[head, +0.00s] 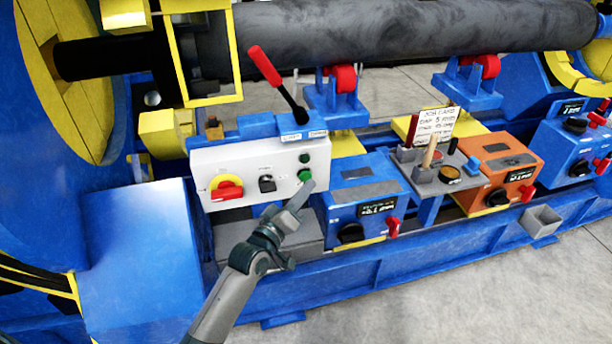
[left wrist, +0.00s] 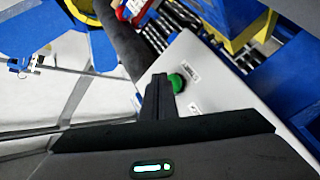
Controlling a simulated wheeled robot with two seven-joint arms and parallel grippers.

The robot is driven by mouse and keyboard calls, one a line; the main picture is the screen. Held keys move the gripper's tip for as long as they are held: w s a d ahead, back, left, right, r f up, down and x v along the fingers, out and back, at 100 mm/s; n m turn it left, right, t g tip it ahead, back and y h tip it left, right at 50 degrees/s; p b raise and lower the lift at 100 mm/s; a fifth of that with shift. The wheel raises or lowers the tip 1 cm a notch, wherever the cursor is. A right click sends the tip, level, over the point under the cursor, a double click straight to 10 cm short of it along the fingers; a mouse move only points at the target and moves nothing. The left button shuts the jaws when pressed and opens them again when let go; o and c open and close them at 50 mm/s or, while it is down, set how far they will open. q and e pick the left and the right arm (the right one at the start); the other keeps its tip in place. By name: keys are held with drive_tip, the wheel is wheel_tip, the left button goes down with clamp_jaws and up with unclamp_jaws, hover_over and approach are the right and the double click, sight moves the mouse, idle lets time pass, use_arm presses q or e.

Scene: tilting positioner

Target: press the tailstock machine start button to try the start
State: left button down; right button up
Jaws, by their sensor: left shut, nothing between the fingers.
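A white control box (head: 240,170) carries a green push button (head: 305,175) at its right end, with a smaller dark green round piece (head: 304,158) above it. My left gripper (head: 306,188) is shut and empty, its fingertips just below the green button. In the left wrist view the shut fingers (left wrist: 157,92) point at the white panel, right beside the green button (left wrist: 177,82). I cannot tell whether the tips touch the button. My right gripper is not in view.
The white box also has a red and yellow rotary switch (head: 226,188) and a black selector (head: 267,183). A red-handled lever (head: 265,66) rises above it. A blue box (head: 366,194) and an orange box (head: 503,170) stand to the right, with a tool tray (head: 425,178) between them.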

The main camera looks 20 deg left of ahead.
use_arm(q)
drive_tip(key=shift+s+d, duration=0.1)
idle(0.3)
drive_tip(key=s+d+p, duration=0.1)
drive_tip(key=s+p, duration=0.1)
drive_tip(key=s+d, duration=0.1)
drive_tip(key=s, duration=0.1)
drive_tip(key=shift+d+p, duration=0.3)
drive_tip(key=shift+p, duration=0.1)
drive_tip(key=shift+f, duration=0.1)
idle(0.6)
